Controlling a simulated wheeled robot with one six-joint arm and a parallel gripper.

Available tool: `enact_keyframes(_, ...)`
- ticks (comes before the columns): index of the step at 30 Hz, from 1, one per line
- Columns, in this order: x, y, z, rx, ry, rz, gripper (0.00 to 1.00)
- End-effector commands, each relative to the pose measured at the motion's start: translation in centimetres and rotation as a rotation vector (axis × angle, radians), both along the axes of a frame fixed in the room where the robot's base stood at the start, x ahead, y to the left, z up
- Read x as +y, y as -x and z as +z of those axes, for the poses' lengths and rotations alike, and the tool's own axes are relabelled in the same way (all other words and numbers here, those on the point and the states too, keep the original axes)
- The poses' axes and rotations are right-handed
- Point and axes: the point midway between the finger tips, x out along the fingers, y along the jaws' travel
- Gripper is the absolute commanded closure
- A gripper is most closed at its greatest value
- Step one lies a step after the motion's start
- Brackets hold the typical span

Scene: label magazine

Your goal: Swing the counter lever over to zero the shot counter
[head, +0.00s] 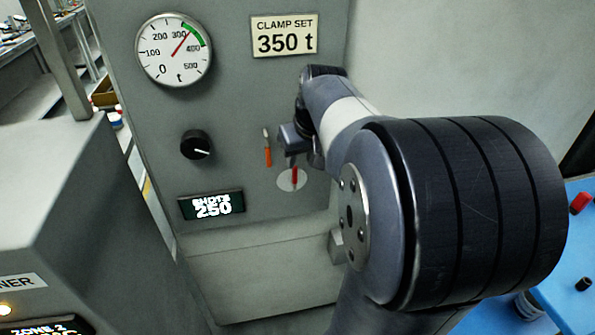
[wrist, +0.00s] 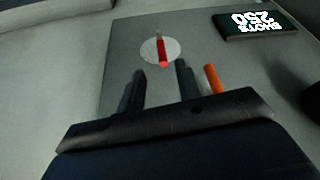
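A small red lever (head: 294,175) sits on a round white disc (head: 285,184) on the front of the grey machine. In the wrist view the red lever (wrist: 161,50) lies just beyond the fingertips, roughly in line with the gap between them. It stands nearly upright. The shot counter display (head: 212,205) reads SHOTS 250; it also shows upside down in the wrist view (wrist: 256,24). My gripper (wrist: 161,74) is open and empty, its two dark fingers apart. In the head view my arm partly hides the gripper, close to the lever.
A thin orange-handled piece (head: 267,152) is beside the lever; in the wrist view its orange end (wrist: 212,78) is close outside the right finger. A black knob (head: 196,145), a round gauge (head: 174,50) and a CLAMP SET 350 t plate (head: 285,36) are on the same panel.

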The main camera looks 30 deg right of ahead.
Motion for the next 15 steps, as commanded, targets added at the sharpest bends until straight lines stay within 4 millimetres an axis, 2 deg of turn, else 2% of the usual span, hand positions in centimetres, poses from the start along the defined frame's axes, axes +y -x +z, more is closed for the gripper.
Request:
enact_keyframes(1, 0.0, -0.4, -1.1, 0.005, -0.002, 0.001, 0.67)
enact_keyframes(6, -0.1, -1.6, -4.0, 0.004, -0.002, -0.001, 0.67)
enact_keyframes(10, -0.2, -2.2, -5.6, 0.004, -0.002, 0.001, 0.67)
enact_keyframes(15, -0.2, -2.7, -6.6, 0.001, 0.0, 0.0, 0.67)
